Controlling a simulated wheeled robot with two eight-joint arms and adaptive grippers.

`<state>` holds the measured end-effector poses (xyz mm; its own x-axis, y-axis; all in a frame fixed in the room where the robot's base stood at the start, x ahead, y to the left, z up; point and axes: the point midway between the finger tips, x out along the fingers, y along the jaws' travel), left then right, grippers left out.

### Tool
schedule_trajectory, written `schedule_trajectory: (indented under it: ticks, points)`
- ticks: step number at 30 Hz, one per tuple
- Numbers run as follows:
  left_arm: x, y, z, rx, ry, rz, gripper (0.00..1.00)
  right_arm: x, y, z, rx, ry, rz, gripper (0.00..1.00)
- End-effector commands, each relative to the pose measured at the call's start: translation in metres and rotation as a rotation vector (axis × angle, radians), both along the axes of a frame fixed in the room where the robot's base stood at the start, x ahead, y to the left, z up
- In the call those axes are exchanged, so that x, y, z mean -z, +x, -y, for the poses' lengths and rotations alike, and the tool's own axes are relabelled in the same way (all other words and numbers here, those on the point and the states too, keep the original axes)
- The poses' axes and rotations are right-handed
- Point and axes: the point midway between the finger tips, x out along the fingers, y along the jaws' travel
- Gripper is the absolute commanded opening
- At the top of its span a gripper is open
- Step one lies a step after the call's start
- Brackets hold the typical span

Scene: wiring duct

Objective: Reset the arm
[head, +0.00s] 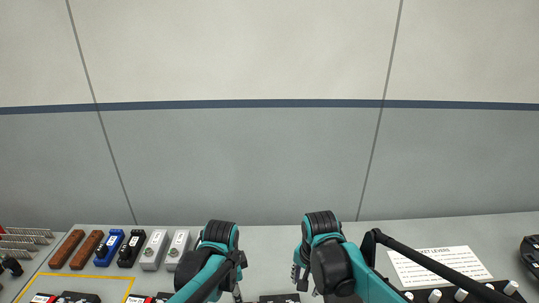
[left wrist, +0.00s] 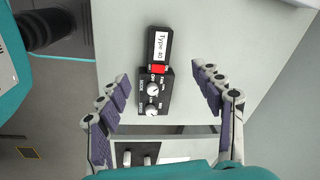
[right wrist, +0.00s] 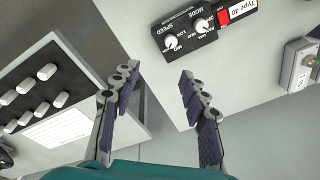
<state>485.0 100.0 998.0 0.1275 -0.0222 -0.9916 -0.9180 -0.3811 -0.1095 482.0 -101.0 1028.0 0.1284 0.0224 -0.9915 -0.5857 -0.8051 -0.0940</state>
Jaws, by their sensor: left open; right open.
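My left gripper (left wrist: 162,78) is open and empty in the left wrist view. Its fingers stand apart on either side of a black module (left wrist: 155,95) marked "Type 40", with a red switch and two white knobs; I see no contact. My right gripper (right wrist: 157,76) is open and empty in the right wrist view. A similar black Type 40 module (right wrist: 195,28) lies beyond its fingertips at the top. In the head view both arms are at the bottom centre, folded close side by side, and the fingers are mostly hidden.
In the head view, brown blocks (head: 78,250), a blue module (head: 108,247), a black module (head: 132,248) and grey modules (head: 154,249) line the left table. A yellow outline (head: 88,275) lies before them. A printed sheet (head: 438,265) and a white-lever panel (head: 460,295) are at right.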

Motion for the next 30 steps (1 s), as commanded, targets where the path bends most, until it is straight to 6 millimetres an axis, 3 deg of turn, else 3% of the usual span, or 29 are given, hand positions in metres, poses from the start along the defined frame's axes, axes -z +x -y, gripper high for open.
schedule_trajectory:
  ticks: [6,15,21,30]
  points:
    - [-0.037,-0.049,-0.034,-0.404,-0.098,0.158,0.66,-0.023,-0.049,0.034,-0.21,-0.036,0.177,0.44]
    - [-0.048,-0.109,-0.067,-0.907,-0.3,0.347,0.66,-0.022,-0.107,0.067,-0.477,-0.168,0.396,0.44]
    - [-0.045,-0.127,-0.076,-1.083,-0.396,0.409,0.66,-0.016,-0.124,0.076,-0.571,-0.24,0.468,0.44]
    - [-0.044,-0.129,-0.078,-1.118,-0.416,0.42,0.66,-0.015,-0.126,0.077,-0.591,-0.255,0.481,0.44]
